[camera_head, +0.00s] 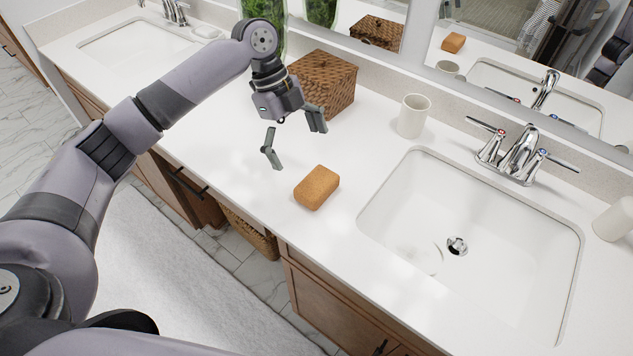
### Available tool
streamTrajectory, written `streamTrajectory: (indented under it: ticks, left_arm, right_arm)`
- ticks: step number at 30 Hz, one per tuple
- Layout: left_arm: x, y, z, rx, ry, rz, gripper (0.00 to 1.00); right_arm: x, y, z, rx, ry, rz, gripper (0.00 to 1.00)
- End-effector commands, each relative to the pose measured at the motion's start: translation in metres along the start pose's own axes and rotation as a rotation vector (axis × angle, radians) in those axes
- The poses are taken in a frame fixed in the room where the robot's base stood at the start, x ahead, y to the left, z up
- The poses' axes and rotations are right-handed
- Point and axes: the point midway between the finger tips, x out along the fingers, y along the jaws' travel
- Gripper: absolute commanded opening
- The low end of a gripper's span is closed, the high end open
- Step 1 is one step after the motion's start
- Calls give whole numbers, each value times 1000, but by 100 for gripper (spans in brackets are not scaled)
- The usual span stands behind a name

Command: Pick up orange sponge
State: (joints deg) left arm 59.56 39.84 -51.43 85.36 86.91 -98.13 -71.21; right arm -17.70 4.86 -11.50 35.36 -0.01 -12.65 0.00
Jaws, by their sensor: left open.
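The orange sponge (317,187) lies on the white countertop (240,165), left of the right-hand sink and near the counter's front edge. My left gripper (293,142) is above the counter, behind and a little left of the sponge in the picture. Its two fingers are spread apart and nothing is between them. It does not touch the sponge. My right gripper does not show.
A brown woven box (325,84) stands close behind the left gripper. A white cup (413,116) stands right of it. The sink (480,235) with a chrome faucet (520,155) is at the right. Mirrors line the back. The counter around the sponge is clear.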

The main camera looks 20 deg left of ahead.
Motion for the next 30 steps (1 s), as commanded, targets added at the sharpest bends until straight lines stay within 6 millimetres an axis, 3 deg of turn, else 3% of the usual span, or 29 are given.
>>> streamTrajectory:
  ticks: [3, 6, 13, 21, 30]
  left_arm:
    - [24, 1, -2, 1, 2, 4, 100]
    - [39, 0, -1, 0, 1, 1, 100]
    - [55, 0, -2, 0, 1, 0, 100]
    - [93, 1, -5, -1, 1, 1, 100]
    - [104, 0, -3, 0, -1, -2, 100]
  right_arm:
    - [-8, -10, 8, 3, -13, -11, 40]
    - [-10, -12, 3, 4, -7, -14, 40]
    - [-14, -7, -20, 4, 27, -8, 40]
    - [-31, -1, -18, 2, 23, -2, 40]
    - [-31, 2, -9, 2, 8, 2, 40]
